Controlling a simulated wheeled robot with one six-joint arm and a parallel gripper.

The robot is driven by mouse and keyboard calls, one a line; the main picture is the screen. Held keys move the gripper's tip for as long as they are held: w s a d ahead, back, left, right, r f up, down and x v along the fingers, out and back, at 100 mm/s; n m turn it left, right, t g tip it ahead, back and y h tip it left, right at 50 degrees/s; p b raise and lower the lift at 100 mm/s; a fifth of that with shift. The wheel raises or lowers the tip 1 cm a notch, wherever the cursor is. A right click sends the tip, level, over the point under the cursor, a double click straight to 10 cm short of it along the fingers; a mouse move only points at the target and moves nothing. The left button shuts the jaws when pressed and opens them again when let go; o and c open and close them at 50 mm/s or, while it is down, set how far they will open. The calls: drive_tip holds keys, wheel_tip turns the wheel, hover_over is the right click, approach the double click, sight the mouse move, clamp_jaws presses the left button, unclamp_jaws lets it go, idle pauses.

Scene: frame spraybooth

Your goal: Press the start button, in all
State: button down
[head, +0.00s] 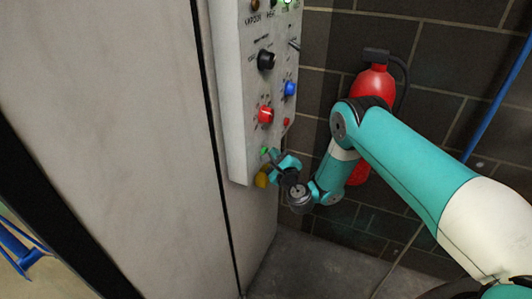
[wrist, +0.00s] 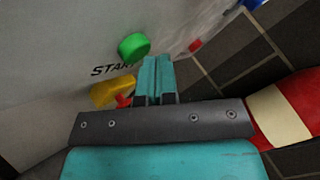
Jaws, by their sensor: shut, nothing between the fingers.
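The start button is a green round cap (wrist: 134,47) with the printed word START beside it in the wrist view. In the head view it is a small green spot (head: 265,151) low on the grey control panel (head: 236,130). My gripper (wrist: 156,62) is shut with nothing in it. Its teal fingertips are just right of the green button in the wrist view, and I see a small gap between them in the picture. In the head view my gripper (head: 276,155) is at the lower end of the panel. I cannot tell how far the fingertips are from the panel face.
A yellow knob (wrist: 112,92) and a small red part (wrist: 124,101) lie close below the green button. A red knob (head: 265,115), blue knob (head: 290,88) and black knob (head: 266,60) sit higher up. A red extinguisher (head: 374,84) hangs on the brick wall behind my arm.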

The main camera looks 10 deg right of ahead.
drive_tip(key=shift+d+f+b, duration=0.15)
drive_tip(key=shift+f+b, duration=0.2)
drive_tip(key=shift+b, duration=0.95)
drive_tip(key=f+b, duration=0.1)
drive_tip(key=d+f+b, duration=0.1)
drive_tip(key=b, duration=0.1)
drive_tip(key=s+d+b, duration=0.1)
drive_tip(key=b, duration=0.4)
drive_tip(key=s+d+r+b, duration=0.1)
drive_tip(key=b, duration=0.4)
drive_tip(key=s+d+b, duration=0.1)
drive_tip(key=b, duration=0.4)
drive_tip(key=shift+s+d+r, duration=0.2)
drive_tip(key=shift+d+r, duration=0.05)
drive_tip(key=shift+r, duration=0.1)
